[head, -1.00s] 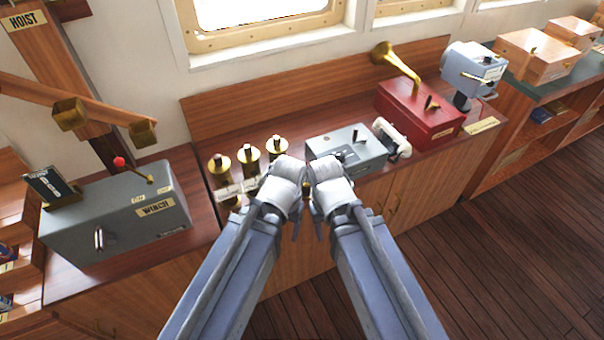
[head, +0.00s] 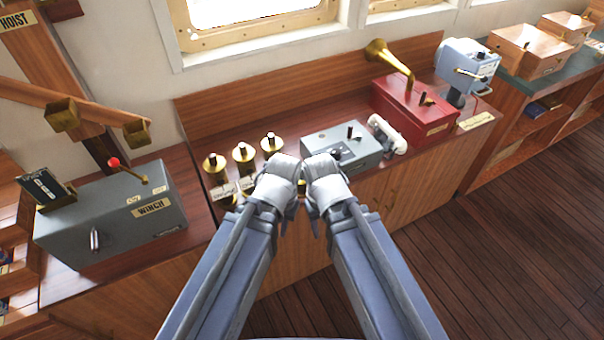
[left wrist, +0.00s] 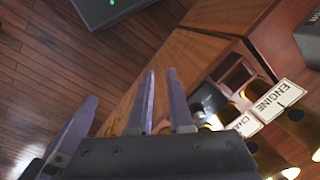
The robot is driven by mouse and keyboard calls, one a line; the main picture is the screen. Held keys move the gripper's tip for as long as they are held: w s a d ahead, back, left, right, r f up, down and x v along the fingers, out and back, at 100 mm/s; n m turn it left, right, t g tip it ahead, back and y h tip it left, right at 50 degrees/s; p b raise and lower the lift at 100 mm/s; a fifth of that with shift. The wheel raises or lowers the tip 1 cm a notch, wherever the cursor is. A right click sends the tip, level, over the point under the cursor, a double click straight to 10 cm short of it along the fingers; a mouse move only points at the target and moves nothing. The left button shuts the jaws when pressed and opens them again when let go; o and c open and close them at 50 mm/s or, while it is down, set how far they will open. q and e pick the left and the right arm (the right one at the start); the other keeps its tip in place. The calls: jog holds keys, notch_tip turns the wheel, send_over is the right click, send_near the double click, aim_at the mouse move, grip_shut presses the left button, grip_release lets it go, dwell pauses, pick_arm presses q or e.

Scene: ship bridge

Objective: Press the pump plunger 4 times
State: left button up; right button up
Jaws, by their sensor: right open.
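No part in view is labelled as the pump. My left gripper (head: 280,180) and right gripper (head: 322,178) are side by side at the counter's front, clear of the red box. Their fingertips are hidden in the head view. In the left wrist view, my left fingers (left wrist: 162,100) stand apart with nothing between them; another finger (left wrist: 75,135) shows at the left.
Three brass capped tubes (head: 243,153) with labels stand left of my grippers. A grey box (head: 342,145) and a white rounded part (head: 388,132) lie between my grippers and the red box. A grey winch box (head: 110,220) is at left. The wooden floor (head: 480,255) at right is clear.

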pick_arm(q)
grip_shut()
dwell(1.0)
